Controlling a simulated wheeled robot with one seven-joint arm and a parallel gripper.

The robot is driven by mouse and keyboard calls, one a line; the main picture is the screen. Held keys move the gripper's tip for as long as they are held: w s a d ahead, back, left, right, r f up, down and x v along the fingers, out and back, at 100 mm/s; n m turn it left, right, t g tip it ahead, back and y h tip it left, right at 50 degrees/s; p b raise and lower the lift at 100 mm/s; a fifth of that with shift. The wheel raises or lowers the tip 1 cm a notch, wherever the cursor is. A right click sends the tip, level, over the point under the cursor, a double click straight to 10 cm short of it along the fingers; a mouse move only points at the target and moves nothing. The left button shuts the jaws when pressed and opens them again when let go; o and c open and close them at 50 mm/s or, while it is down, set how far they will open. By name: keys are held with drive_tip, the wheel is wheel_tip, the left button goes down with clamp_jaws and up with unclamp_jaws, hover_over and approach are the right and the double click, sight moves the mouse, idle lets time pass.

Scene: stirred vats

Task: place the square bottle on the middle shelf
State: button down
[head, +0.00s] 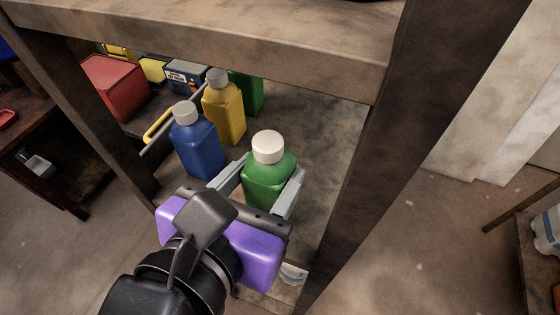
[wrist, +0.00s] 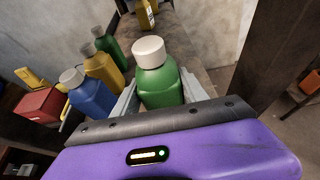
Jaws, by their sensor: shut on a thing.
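A green square bottle with a white cap (head: 268,178) stands upright between the fingers of my gripper (head: 260,188), which is shut on it. In the wrist view the same green bottle (wrist: 158,82) rises above the gripper's purple body, its lower part hidden. My gripper reaches in at the front of a shelf (head: 318,130) of a brown rack, below a thick upper board. Whether the bottle's base touches the shelf is hidden.
A blue bottle (head: 194,146), a yellow bottle (head: 224,110) and another green bottle (head: 247,92) stand left of and behind the held one. A red container (head: 116,88) is further left. A thick post (head: 400,130) bounds the right side. Bare shelf shows behind the held bottle.

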sight(260, 195)
drive_tip(key=w, duration=0.1)
drive_tip(key=w+d, duration=0.1)
drive_tip(key=w, duration=0.1)
drive_tip(key=shift+w, duration=0.1)
drive_tip(key=shift+w+d+f, duration=0.1)
drive_tip(key=shift+w+f, duration=0.15)
drive_tip(key=shift+f, duration=0.65)
drive_tip(key=shift+w+d+f, duration=0.1)
drive_tip(key=shift+w+f, duration=0.1)
drive_tip(key=shift+f, duration=0.65)
drive_tip(key=c, duration=0.6)
unclamp_jaws()
drive_tip(key=shift+f, duration=0.15)
drive_tip(key=v, duration=1.2)
